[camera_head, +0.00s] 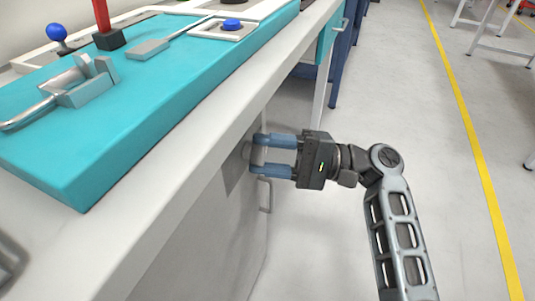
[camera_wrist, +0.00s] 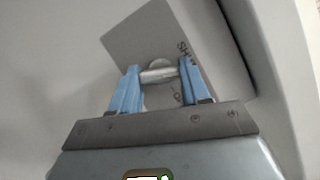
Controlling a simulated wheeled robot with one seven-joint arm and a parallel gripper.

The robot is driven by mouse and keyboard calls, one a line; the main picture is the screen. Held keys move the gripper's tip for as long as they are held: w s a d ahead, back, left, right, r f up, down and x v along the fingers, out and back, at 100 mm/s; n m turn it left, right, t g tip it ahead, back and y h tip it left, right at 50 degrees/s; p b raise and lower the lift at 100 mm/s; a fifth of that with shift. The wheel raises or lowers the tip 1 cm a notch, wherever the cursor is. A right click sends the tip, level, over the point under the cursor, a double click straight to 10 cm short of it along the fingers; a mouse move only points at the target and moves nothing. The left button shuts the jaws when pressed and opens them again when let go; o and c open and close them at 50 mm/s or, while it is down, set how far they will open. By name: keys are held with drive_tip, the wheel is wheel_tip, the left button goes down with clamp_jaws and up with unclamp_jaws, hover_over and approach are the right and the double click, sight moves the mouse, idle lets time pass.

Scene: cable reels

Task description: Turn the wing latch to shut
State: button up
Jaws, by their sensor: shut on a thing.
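The wing latch (camera_wrist: 159,72) is a small light-grey metal knob with a bar, mounted on a grey square plate (camera_wrist: 125,40). The plate is on the cabinet face under the bench; part of it shows in the head view (camera_head: 234,174). Dark lettering on the plate appears to read "SHUT" at the upper right, with a second label below it partly hidden by a finger. My gripper (camera_wrist: 160,75) has its two blue fingers on either side of the latch bar, shut on it. In the head view my gripper (camera_head: 257,154) reaches the cabinet face from the right.
A curved handle (camera_head: 266,196) sticks out of the cabinet just below my fingers. The white bench edge (camera_head: 190,133) runs above them. On the bench is a teal board (camera_head: 120,120) with a blue button (camera_head: 231,24) and levers.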

drive_tip(key=shift+n+g+h, duration=0.3)
drive_tip(key=shift+n+h, duration=0.5)
drive_tip(key=shift+n, duration=1.3)
drive_tip(key=o, duration=1.1)
drive_tip(key=shift+c, duration=0.2)
drive_tip(key=shift+r, duration=0.1)
drive_tip(key=d+p, duration=0.1)
drive_tip(key=d, duration=0.6)
drive_tip(key=shift+w+d+p, duration=0.2)
drive_tip(key=shift+d+p, duration=0.15)
drive_tip(key=shift+d, duration=0.05)
